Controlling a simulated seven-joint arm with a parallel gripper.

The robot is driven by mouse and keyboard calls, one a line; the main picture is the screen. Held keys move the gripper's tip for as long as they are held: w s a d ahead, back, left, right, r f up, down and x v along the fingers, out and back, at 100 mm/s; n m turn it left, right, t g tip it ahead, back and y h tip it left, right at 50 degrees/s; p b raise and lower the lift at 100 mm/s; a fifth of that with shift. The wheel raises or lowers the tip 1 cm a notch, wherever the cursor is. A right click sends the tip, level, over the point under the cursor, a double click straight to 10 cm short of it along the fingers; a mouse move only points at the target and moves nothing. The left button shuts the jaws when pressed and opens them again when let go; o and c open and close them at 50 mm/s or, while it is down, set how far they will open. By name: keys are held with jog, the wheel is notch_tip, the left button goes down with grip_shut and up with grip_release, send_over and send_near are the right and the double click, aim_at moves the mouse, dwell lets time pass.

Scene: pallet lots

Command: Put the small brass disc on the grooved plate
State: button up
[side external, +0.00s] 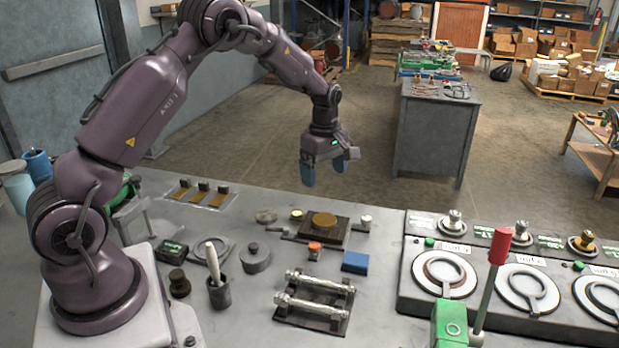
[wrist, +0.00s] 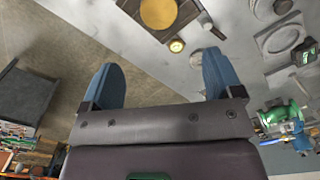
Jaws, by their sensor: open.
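A small brass disc (side external: 296,213) lies on the bench beside a dark square plate; it also shows in the wrist view (wrist: 177,46), below the large brass disc (wrist: 158,12). That large disc (side external: 324,219) rests on the dark plate (side external: 305,234). A flat grey plate with a ring-shaped groove (side external: 212,251) lies to the left, and seems to be the grooved plate; it shows at right in the wrist view (wrist: 278,37). My gripper (side external: 323,170) is open and empty, raised above and behind the small disc. Its blue fingers (wrist: 158,65) are wide apart in the wrist view.
A grey round disc (side external: 266,216), a lidded grey pot (side external: 256,258), a cup with a pestle (side external: 218,292), a blue block (side external: 355,262) and a rack with two metal bars (side external: 314,300) crowd the bench. A console (side external: 425,310) with a red-handled lever (side external: 499,246) stands at right.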

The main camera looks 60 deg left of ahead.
jog(key=s+d+r+m+t, duration=0.2)
jog(key=s+d+r+m, duration=0.3)
jog(key=r, duration=0.4)
jog(key=s+d+r+m+t, duration=0.1)
jog(key=s+d+r+m, duration=0.4)
jog(key=r, duration=0.3)
jog(key=s+d+r+m+t, duration=0.1)
jog(key=s+d+m, duration=0.2)
jog(key=s+m, duration=0.2)
jog(key=s+d+r+m+t, duration=0.1)
jog(key=s+d+m, duration=0.2)
jog(key=s, duration=0.7)
jog(key=shift+s+d+r+m+t, duration=0.15)
jog(key=shift+s+r+m+t, duration=0.2)
jog(key=shift+m, duration=0.75)
